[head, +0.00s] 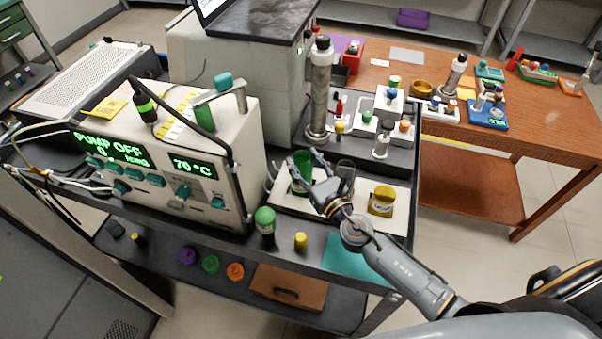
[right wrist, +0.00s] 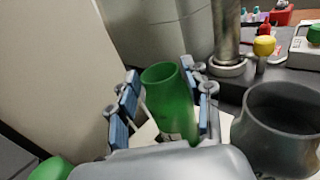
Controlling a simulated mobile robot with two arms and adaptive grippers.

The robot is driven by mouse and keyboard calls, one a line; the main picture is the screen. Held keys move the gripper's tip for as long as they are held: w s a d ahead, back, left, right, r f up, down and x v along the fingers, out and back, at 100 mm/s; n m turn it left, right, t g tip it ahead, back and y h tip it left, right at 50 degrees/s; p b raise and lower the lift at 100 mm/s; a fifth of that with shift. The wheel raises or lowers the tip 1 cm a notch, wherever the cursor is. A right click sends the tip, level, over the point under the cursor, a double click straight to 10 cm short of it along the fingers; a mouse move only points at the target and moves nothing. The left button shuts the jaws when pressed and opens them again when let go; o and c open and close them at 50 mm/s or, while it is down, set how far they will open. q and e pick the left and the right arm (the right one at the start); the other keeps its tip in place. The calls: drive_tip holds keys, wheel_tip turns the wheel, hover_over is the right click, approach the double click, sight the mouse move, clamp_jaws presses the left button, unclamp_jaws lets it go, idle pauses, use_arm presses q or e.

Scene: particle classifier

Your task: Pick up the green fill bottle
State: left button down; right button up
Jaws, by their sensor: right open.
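The green fill bottle (head: 301,168), an open-topped green vessel with a pale label low on its side, stands upright on a white mat (head: 283,201). My right gripper (head: 304,173) is open, with its fingers on either side of the bottle. The right wrist view shows the green bottle (right wrist: 170,100) between the blue-padded fingers of the gripper (right wrist: 162,84). I cannot tell whether the pads touch it. The bottle's lower part is partly hidden by my gripper. My left gripper is not in view.
A grey vessel (head: 345,177) stands close right of my gripper, and a yellow bottle (head: 381,201) farther right. A green-capped bottle (head: 265,221) and a small yellow cap (head: 300,241) sit nearer the cart's front edge. The pump box (head: 226,142) rises at left, a metal column (head: 319,91) behind.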

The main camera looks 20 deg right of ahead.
sight(297, 152)
drive_tip(key=w, duration=0.2)
drive_tip(key=w+a, duration=0.1)
drive_tip(key=w, duration=0.2)
drive_tip(key=shift+w, duration=0.35)
drive_tip(key=shift+s, duration=0.15)
drive_tip(key=shift+c, duration=0.6)
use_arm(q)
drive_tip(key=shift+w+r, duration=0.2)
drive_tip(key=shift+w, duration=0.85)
use_arm(e)
clamp_jaws()
